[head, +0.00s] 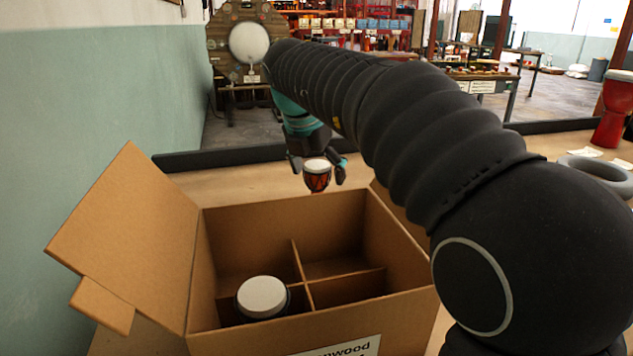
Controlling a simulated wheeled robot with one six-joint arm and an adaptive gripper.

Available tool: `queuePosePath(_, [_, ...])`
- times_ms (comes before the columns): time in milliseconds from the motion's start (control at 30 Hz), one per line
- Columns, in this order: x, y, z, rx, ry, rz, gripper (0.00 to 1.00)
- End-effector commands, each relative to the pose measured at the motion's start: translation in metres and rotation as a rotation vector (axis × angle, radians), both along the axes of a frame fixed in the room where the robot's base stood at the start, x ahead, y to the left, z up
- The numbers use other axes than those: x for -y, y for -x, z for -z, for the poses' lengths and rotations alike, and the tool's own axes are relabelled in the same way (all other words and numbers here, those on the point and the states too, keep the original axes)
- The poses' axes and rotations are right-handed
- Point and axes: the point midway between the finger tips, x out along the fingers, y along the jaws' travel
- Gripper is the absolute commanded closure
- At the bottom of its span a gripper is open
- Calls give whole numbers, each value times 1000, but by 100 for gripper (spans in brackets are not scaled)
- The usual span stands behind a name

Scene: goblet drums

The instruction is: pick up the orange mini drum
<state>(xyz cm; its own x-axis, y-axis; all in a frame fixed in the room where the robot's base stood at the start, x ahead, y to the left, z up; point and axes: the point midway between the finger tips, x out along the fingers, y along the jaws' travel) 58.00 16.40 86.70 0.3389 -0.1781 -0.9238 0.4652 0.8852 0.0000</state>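The orange mini drum (317,176), a small goblet drum with a pale head and dark lacing, shows just beyond the far rim of the cardboard box. It looks upright, and its lower end is hidden by the rim. My gripper (318,172) reaches down at the drum, with one dark finger to the left of it and one to the right. The fingers are spread, with a small gap visible between the right finger and the drum. I see no clear contact.
The open cardboard box (320,222) has dividers and a raised left flap. A drum with a white head (263,297) stands in its near-left compartment. On the right are a grey ring (598,172) and a red goblet drum (614,110). A dark ledge runs along the table's far edge.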

Motion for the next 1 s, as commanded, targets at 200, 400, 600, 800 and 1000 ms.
queuePosePath(200, [0,0,0,0,0,0,66])
queuePosePath(400, [0,0,0,0,0,0,80])
queuePosePath(600, [0,0,-2,0,0,0,80])
queuePosePath(800, [2,-1,-16,2,0,4,80])
queuePosePath(1000, [8,-1,-44,2,-2,11,80])
